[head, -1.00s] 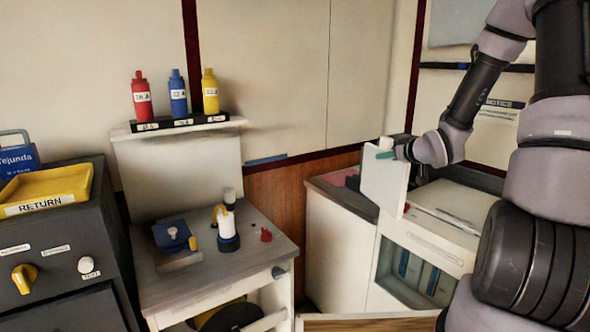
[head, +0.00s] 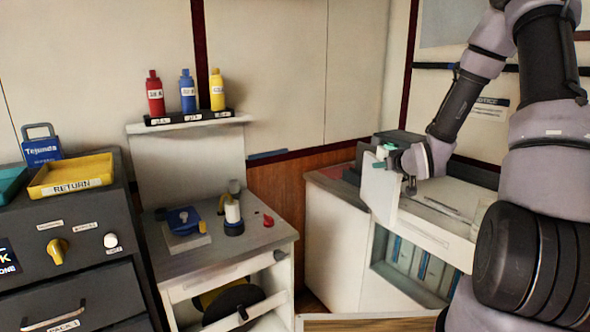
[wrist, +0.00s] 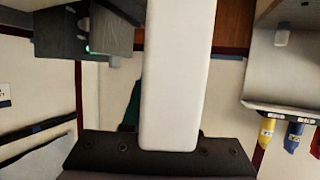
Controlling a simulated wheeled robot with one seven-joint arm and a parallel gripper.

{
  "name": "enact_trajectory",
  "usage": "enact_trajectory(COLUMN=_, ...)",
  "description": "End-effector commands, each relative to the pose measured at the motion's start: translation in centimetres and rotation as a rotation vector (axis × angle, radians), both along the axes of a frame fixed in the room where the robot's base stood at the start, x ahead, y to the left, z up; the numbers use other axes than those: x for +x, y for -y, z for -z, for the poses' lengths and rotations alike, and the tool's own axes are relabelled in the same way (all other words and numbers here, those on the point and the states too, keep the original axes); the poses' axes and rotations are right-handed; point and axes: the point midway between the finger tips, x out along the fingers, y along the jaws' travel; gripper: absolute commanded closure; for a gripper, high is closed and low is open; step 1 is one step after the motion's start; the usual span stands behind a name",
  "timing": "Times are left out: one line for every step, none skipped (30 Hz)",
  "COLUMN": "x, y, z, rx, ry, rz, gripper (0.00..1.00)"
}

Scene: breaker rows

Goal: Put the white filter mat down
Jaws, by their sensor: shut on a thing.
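The white filter mat (head: 378,190) is a flat white panel held upright at the front left of the white cabinet on the right in the head view. In the wrist view the mat (wrist: 178,75) runs edge-on up the middle of the picture. My gripper (head: 388,155) is shut on the mat near its upper edge. The dark gripper body (wrist: 160,156) spans the bottom of the wrist view. The fingertips are largely hidden by the mat. I cannot tell whether the mat's lower edge touches the cabinet.
A dark box (head: 398,139) stands behind the mat. The white cabinet (head: 440,225) has a open front with several upright panels inside. A cart (head: 225,262) with small tools stands left of it, below a bottle shelf (head: 190,126). A yellow RETURN tray (head: 72,178) sits at far left.

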Motion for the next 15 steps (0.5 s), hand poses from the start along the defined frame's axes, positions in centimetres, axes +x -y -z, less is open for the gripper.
enact_trajectory(x=0.2, y=-0.2, z=1.0, rx=0.002, ry=-0.004, rz=0.014, gripper=1.00)
enact_trajectory(x=0.3, y=-0.2, z=1.4, rx=0.002, ry=-0.005, rz=0.026, gripper=1.00)
enact_trajectory(x=0.5, y=-0.2, z=2.1, rx=0.002, ry=-0.005, rz=0.042, gripper=1.00)
enact_trajectory(x=0.5, y=-0.2, z=2.6, rx=0.001, ry=-0.005, rz=0.055, gripper=1.00)
enact_trajectory(x=0.6, y=-0.2, z=3.2, rx=0.002, ry=-0.006, rz=0.067, gripper=1.00)
enact_trajectory(x=0.7, y=-0.1, z=4.0, rx=0.002, ry=-0.006, rz=0.086, gripper=1.00)
enact_trajectory(x=0.8, y=-0.1, z=4.6, rx=0.002, ry=-0.006, rz=0.100, gripper=1.00)
enact_trajectory(x=0.8, y=0.0, z=5.2, rx=0.002, ry=-0.006, rz=0.114, gripper=1.00)
enact_trajectory(x=0.8, y=0.0, z=6.0, rx=0.002, ry=-0.006, rz=0.131, gripper=1.00)
enact_trajectory(x=0.8, y=0.0, z=6.6, rx=0.002, ry=-0.005, rz=0.143, gripper=1.00)
enact_trajectory(x=0.8, y=0.0, z=7.1, rx=0.003, ry=-0.005, rz=0.154, gripper=1.00)
enact_trajectory(x=0.8, y=0.1, z=7.7, rx=0.001, ry=-0.004, rz=0.168, gripper=1.00)
enact_trajectory(x=0.7, y=0.2, z=8.0, rx=0.002, ry=-0.003, rz=0.176, gripper=1.00)
enact_trajectory(x=0.7, y=0.2, z=8.3, rx=0.001, ry=-0.003, rz=0.182, gripper=1.00)
enact_trajectory(x=0.6, y=0.2, z=8.5, rx=0.001, ry=-0.002, rz=0.190, gripper=1.00)
